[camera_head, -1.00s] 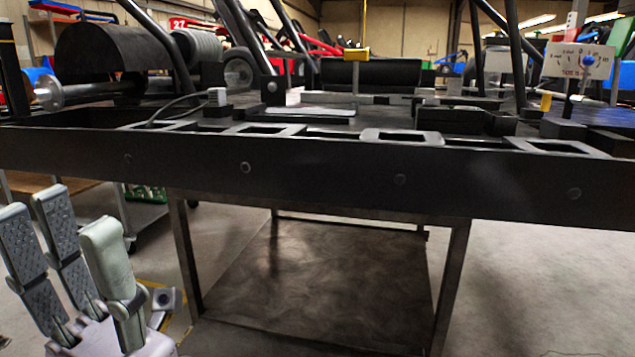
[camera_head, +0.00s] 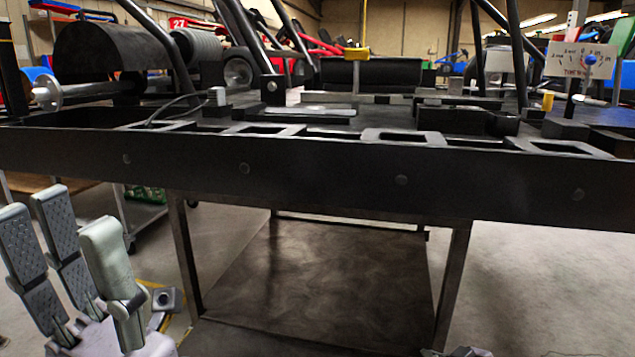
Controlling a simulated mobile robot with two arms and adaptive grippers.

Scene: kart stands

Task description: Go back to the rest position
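My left gripper (camera_head: 72,218) is at the lower left, in front of the kart stand and below the level of its top. Its grey, textured fingers point up and stand apart, with nothing between them. A small grey piece (camera_head: 460,352) shows at the bottom edge, right of the middle. It seems to be the tip of my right gripper, but too little shows to tell its state. The black kart stand (camera_head: 320,172) stretches across the view, apart from the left gripper.
The stand has metal legs (camera_head: 186,260) and a low shelf (camera_head: 330,285). Black kart parts, a grey roller (camera_head: 198,46) and a white sign (camera_head: 580,61) are on or above its top. A trolley (camera_head: 150,215) is behind at left. Floor at right is clear.

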